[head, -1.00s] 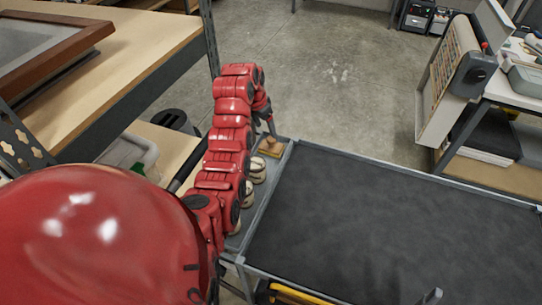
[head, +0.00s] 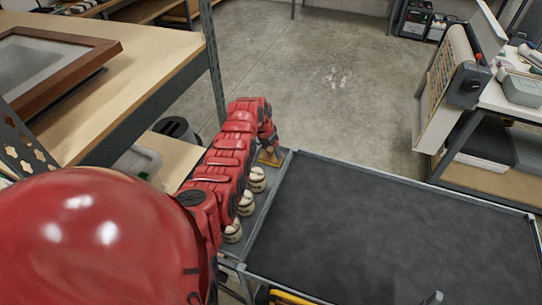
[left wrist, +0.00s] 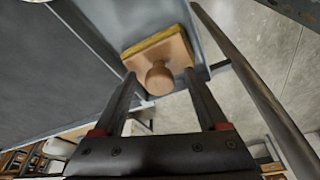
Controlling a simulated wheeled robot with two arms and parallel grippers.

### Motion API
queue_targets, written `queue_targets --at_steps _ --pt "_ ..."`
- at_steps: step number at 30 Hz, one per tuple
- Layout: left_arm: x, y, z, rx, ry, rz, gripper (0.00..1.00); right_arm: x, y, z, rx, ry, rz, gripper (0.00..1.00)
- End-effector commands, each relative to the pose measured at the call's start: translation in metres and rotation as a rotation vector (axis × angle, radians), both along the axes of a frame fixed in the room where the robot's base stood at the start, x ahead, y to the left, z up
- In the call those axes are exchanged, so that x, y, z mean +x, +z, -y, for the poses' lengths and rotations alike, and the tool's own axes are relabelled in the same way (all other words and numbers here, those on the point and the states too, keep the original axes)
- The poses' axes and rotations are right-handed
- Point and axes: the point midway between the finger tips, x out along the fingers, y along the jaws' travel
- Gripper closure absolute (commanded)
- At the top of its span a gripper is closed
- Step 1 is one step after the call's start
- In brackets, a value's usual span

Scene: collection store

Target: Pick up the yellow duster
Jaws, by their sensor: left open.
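The yellow duster (head: 270,159) is a wooden block with a round knob and a yellow layer along its edge. It sits at the far end of the narrow grey side strip of the cart. It also shows in the left wrist view (left wrist: 158,50), with its knob towards me. My left gripper (head: 270,146) is just above the duster and partly hides it in the head view. In the left wrist view, its two fingers (left wrist: 160,78) stand apart, one on each side of the knob, with nothing clamped. My right gripper is not seen.
Several round cream-coloured objects (head: 247,203) stand in a row on the same strip, beside my left arm. The cart's dark top (head: 390,230) is bare. A wooden shelf (head: 100,105) with a framed piece is at the left; a workbench (head: 505,105) is at the right.

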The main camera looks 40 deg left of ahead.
Motion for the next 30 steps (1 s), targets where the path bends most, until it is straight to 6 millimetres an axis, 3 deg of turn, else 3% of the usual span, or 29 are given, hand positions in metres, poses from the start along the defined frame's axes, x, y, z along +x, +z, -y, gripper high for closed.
queue_targets --at_steps 11,14,24,30 --pt "0.0007 -0.0055 0.0002 0.001 0.001 0.000 0.24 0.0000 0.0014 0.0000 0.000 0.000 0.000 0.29" --pt "0.0006 -0.0054 0.0002 0.001 0.001 0.000 0.39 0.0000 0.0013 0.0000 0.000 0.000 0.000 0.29" --pt "0.0007 -0.0050 0.0001 0.001 0.001 0.000 1.00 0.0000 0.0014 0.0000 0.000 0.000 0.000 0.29" --pt "0.0008 -0.0049 0.0000 0.001 0.000 0.000 1.00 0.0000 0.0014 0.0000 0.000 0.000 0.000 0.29"
